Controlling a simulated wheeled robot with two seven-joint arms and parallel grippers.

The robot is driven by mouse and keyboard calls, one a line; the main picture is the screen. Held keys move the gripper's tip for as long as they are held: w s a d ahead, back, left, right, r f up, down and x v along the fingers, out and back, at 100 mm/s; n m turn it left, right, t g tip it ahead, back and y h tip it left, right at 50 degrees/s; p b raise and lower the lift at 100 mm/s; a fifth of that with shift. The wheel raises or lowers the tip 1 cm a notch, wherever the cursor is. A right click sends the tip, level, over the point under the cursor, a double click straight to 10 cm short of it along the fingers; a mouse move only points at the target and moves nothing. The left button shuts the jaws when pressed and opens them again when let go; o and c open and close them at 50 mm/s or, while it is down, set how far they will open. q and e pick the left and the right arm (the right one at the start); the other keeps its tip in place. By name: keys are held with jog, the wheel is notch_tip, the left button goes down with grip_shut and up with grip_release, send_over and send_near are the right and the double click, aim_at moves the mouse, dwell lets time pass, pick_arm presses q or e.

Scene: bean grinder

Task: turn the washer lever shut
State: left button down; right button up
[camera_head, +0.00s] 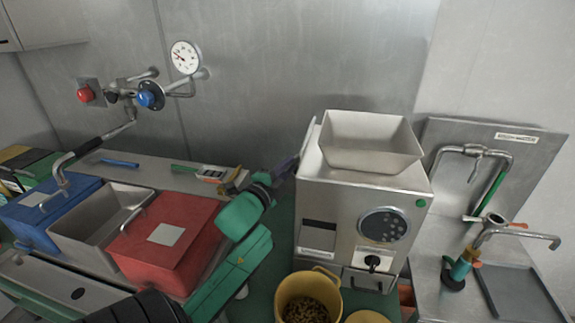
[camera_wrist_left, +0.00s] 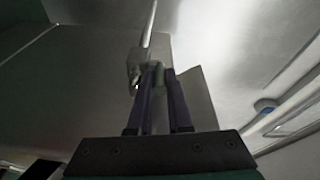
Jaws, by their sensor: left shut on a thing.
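A steel machine (camera_head: 365,215) with an open hopper (camera_head: 370,142) on top stands right of centre. A thin pale lever (camera_head: 308,138) shows at its upper left side. My left gripper (camera_head: 291,164) is at that left side, below the lever's upper end. In the left wrist view a thin pale rod (camera_wrist_left: 150,25) runs up from a grey block (camera_wrist_left: 137,66) at the fingertips of my left gripper (camera_wrist_left: 158,70). The jaws are shut on what looks like this lever; the exact contact is partly hidden. My right gripper is out of view.
A yellow bucket of beans (camera_head: 309,300) stands in front of the machine. A red-lidded box (camera_head: 165,245), a steel bin (camera_head: 95,228) and a blue box (camera_head: 45,215) are at left. A tap (camera_head: 515,235) and steel tray (camera_head: 525,295) are at right.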

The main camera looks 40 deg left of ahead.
pick_arm(q)
jog(key=c, duration=1)
grip_release()
jog(key=shift+r, duration=0.35)
jog(key=shift+o, duration=0.8)
jog(key=shift+w+a+f, duration=0.1)
jog(key=shift+w+f, duration=0.1)
jog(key=shift+f, duration=0.1)
jog(key=shift+s+f, duration=0.1)
jog(key=shift+s, duration=0.2)
jog(key=p+v, duration=0.3)
jog(key=v, duration=1.1)
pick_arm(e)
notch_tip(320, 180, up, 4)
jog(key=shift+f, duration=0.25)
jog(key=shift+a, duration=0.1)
